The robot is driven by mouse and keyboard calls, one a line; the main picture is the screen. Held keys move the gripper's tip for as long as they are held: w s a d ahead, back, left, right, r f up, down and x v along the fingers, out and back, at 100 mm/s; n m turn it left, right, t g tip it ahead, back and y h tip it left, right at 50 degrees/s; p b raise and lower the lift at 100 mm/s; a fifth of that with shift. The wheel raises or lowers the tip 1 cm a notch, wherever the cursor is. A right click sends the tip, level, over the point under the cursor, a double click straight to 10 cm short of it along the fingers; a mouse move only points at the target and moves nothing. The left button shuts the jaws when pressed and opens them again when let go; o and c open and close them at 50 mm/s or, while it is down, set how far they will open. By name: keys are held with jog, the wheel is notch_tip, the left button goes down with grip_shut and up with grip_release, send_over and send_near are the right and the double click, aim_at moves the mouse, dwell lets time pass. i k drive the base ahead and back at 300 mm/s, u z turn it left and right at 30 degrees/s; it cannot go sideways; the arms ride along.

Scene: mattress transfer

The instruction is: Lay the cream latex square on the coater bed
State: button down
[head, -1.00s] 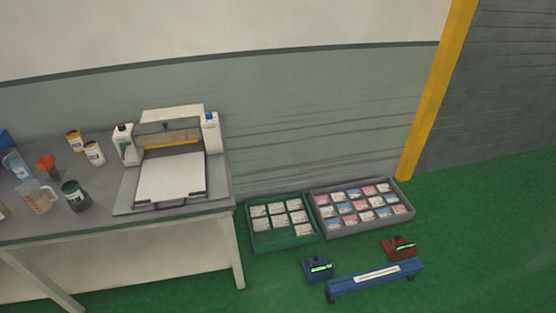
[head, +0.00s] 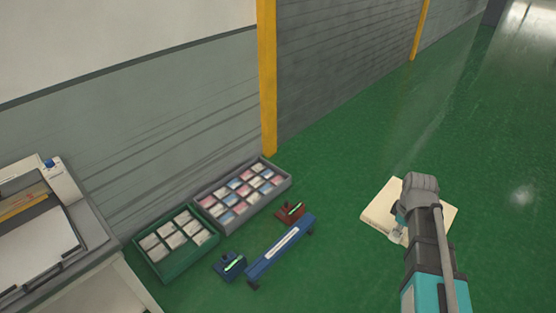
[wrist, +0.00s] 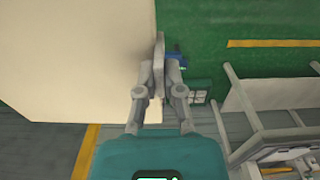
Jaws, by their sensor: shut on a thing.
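The cream latex square (head: 384,207) shows at the right in the head view, held by my arm above the green floor. In the wrist view the cream square (wrist: 75,60) fills the upper left. My gripper (wrist: 160,62) is shut on its edge; the tips are partly hidden behind it. In the head view my gripper (head: 399,232) is mostly covered by my own arm. The coater bed (head: 38,248) is a pale flat plate on the bench at the far left, cut off by the picture edge, with nothing lying on it. The square is well apart from it.
A green tray (head: 153,267) and a grey tray (head: 288,182) with several sample packs stand on the floor by the wall. A blue bench-like bar (head: 280,250), a blue box (head: 229,265) and a red box (head: 290,212) are near them. Open green floor lies right.

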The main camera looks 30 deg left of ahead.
aim_at(31, 246)
jog(key=z, duration=0.2)
jog(key=i, duration=0.1)
jog(key=u, duration=3.05)
jog(key=i, duration=1)
jog(key=z, duration=0.05)
